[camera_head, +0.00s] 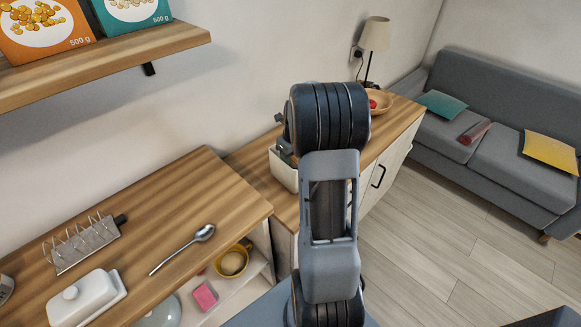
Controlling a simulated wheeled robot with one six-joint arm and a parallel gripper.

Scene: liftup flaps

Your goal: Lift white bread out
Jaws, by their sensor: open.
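I see no white bread in this view. A metal toast rack (82,243) stands on the wooden counter at the left, and no bread shows in it. A white lidded butter dish (88,298) sits in front of it; its inside is hidden. My arm rises through the middle of the picture and hides part of the scene behind it. My gripper is not visible.
A spoon (182,249) lies on the counter (170,205). Below its edge are a yellow mug (246,269) and a pink block (205,296). A wooden shelf (110,62) overhangs the upper left. A sideboard (399,113) stands behind my arm. Floor at right is clear.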

